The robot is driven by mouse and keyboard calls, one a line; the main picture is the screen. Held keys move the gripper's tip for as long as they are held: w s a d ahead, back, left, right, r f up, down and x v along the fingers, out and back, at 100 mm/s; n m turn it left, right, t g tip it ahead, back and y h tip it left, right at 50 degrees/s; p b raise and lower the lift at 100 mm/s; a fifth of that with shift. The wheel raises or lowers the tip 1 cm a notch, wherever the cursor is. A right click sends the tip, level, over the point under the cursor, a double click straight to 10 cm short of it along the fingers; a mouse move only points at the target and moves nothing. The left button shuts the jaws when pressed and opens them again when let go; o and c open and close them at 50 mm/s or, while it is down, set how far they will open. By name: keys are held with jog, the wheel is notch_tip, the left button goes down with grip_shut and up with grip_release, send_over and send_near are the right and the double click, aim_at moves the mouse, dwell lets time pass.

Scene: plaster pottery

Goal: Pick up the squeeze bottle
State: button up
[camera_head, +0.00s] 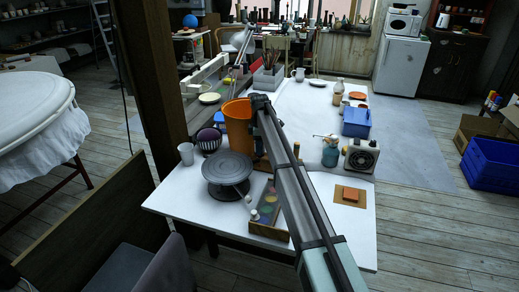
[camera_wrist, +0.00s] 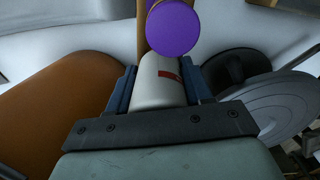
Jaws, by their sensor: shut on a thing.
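The squeeze bottle (camera_wrist: 157,88), white with a small red mark, is between the two dark blue fingers of my gripper (camera_wrist: 161,80) in the wrist view. The fingers press on it from both sides. A round purple disc (camera_wrist: 173,28) shows just beyond its upper end; I cannot tell whether it belongs to the bottle. In the head view my arm reaches over the table, its far end beside the orange bucket (camera_head: 236,122). The bottle and the fingertips cannot be made out there. Whether the bottle is clear of the table cannot be told.
The bucket is close at left in the wrist view. A grey turntable (camera_head: 227,167) is on the other side. A blue-grey jar (camera_head: 331,152) and a square heater-like box (camera_head: 362,156) stand right.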

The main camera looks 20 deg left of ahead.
notch_tip(320, 180, up, 16)
jog(key=shift+r, duration=0.2)
dwell(1.3)
jog(key=s+d+f+m, duration=0.1)
jog(key=s+d+f, duration=0.1)
jog(key=d, duration=1.1)
jog(key=s+d+f, duration=0.2)
jog(key=d, duration=1.1)
jog(key=s+d+f+n, duration=0.1)
jog(key=d+f, duration=1)
jog(key=d, duration=0.3)
jog(key=shift+d+f, duration=0.2)
jog(key=shift+d, duration=0.2)
jog(key=shift+f, duration=0.1)
jog(key=shift+f, duration=0.8)
jog(key=shift+o, duration=0.3)
jog(key=c, duration=0.6)
